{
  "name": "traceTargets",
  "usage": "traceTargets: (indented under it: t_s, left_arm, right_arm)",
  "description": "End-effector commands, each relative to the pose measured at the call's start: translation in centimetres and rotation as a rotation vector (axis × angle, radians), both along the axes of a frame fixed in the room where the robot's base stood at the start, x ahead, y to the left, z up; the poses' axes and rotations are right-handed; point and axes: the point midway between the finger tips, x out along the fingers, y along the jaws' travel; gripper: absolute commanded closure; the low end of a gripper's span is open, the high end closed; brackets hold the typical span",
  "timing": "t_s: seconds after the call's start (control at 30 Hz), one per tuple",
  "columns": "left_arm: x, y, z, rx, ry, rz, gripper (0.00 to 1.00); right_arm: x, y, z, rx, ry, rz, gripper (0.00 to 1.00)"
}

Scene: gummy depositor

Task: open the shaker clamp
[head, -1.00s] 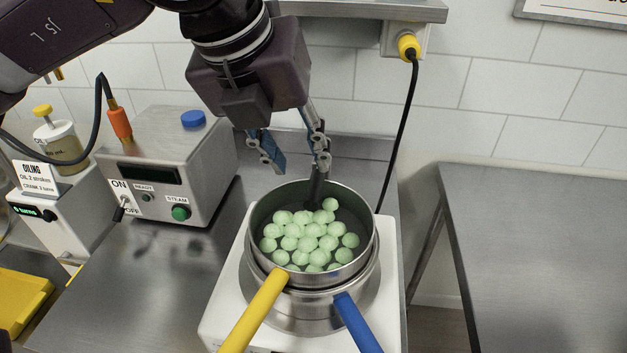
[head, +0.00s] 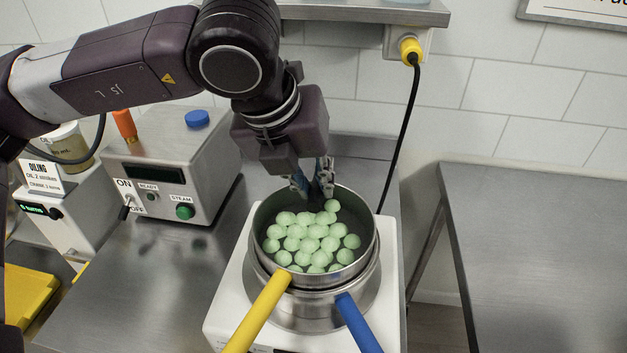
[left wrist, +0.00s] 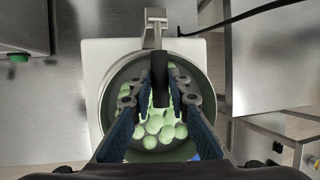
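The shaker clamp (left wrist: 154,30) shows in the left wrist view as a metal bracket at the far rim of the pan, with a black lever (left wrist: 160,70) reaching over the pan. In the head view my gripper hides it. My left gripper (head: 312,184) points down at the pan's back rim. In the left wrist view its fingers (left wrist: 159,103) are apart, one on each side of the black lever, with gaps showing. Whether a finger touches the lever, I cannot tell. The pan (head: 374,243) holds several pale green balls. My right gripper is not in view.
The pan has a yellow handle (head: 258,312) and sits over a pot with a blue handle (head: 359,325), on a white base (head: 235,290). A steam control box (head: 165,165) stands left. A black cable (head: 401,140) hangs behind. The right table (head: 540,250) is clear.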

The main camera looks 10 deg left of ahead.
Motion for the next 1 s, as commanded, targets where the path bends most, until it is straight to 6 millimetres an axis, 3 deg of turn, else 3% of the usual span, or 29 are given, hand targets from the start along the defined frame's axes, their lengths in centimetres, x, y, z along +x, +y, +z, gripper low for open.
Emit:
traceTargets:
  t_s: [0.1,0.57,1.0]
  left_arm:
    - [0.0,0.1,0.0,0.002,0.000,0.001,1.00]
    - [0.1,0.1,0.3,0.001,0.018,0.001,1.00]
    - [1.0,-0.1,2.9,-0.001,0.279,0.003,1.00]
  right_arm:
    - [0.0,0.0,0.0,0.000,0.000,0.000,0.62]
    - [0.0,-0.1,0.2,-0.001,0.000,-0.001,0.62]
    - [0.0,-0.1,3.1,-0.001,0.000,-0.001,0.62]
